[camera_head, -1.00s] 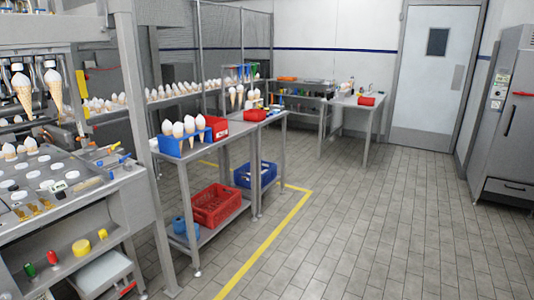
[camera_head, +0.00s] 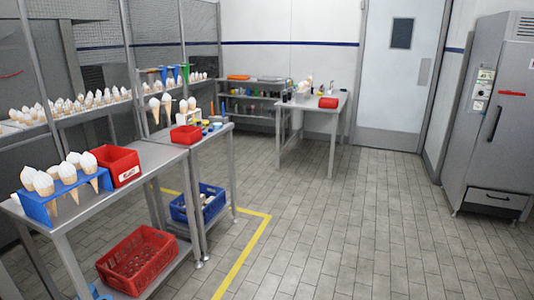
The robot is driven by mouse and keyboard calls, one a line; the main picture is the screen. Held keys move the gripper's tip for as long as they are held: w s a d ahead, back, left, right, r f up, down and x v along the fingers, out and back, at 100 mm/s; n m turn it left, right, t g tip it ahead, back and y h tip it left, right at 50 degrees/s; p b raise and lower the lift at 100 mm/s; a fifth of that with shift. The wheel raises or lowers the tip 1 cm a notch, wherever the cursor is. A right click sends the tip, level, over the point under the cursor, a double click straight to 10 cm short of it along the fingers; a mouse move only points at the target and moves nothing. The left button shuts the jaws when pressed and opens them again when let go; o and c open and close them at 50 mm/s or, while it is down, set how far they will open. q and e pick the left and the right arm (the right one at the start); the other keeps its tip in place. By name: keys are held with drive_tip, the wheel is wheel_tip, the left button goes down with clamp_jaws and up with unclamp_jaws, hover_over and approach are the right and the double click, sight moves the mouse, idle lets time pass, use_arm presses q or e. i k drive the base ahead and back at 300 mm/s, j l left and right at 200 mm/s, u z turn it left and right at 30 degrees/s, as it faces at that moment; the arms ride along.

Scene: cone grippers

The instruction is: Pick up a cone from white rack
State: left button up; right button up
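A small white rack (camera_head: 194,117) stands at the back of the farther metal table, with pale-topped cones at it. One cone (camera_head: 183,106) is at its left side, and another cone (camera_head: 192,103) is beside it. Two more cones, a left one (camera_head: 154,110) and a right one (camera_head: 167,104), show just to the left; I cannot tell what holds them. A blue rack (camera_head: 38,210) with several white-topped cones (camera_head: 67,173) stands on the nearer table. Neither of my grippers is in view.
A red bin (camera_head: 117,166) sits on the nearer table, and a red tray (camera_head: 186,134) on the farther one. Red (camera_head: 137,262) and blue (camera_head: 210,199) crates are on lower shelves. The tiled floor (camera_head: 330,220) right of the yellow line is clear.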

sight(182, 105)
drive_tip(key=i, duration=1.95)
